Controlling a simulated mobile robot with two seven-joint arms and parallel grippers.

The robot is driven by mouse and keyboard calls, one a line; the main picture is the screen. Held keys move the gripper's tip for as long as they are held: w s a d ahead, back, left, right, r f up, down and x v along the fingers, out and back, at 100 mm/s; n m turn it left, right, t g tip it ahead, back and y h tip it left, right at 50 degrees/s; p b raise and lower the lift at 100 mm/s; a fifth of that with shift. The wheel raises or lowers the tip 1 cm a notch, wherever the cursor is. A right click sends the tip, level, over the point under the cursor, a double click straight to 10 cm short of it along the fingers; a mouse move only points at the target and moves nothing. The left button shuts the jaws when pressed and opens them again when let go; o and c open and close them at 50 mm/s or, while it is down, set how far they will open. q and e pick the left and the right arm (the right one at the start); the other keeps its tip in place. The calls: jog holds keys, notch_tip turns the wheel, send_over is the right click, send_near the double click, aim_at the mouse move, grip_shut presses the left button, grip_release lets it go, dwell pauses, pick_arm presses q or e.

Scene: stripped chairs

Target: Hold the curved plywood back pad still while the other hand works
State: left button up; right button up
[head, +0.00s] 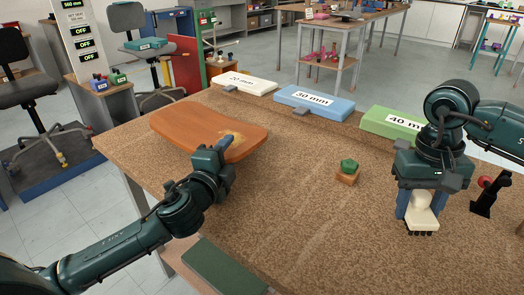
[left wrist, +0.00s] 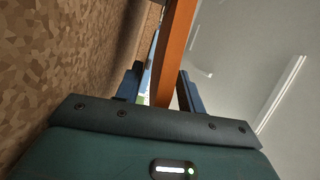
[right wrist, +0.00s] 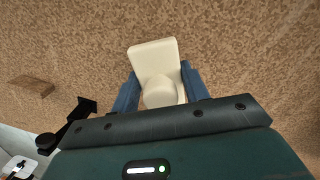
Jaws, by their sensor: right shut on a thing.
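The curved plywood back pad (head: 190,128), orange-brown with a pale worn patch near its right end, lies on the speckled bench. My left gripper (head: 226,150) is at its near right edge. In the left wrist view the pad's edge (left wrist: 174,50) runs between the two open fingers, close to the right finger, with a gap beside the left one. My right gripper (head: 421,205) is shut on a cream tool (head: 421,215) with a dark toothed or bristly lower edge, low over or on the bench, apart from the pad. The tool also shows in the right wrist view (right wrist: 156,70).
White (head: 244,83), blue (head: 315,102) and green (head: 392,124) labelled blocks line the back. A small wooden block with a green knob (head: 348,167) stands mid-bench. A black stand (head: 484,200) is right. A dark green pad (head: 224,268) lies at the front.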

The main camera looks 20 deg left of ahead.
pick_arm(q)
jog(key=shift+w, duration=0.25)
jog(key=shift+c, duration=0.6)
grip_shut()
dwell(0.8)
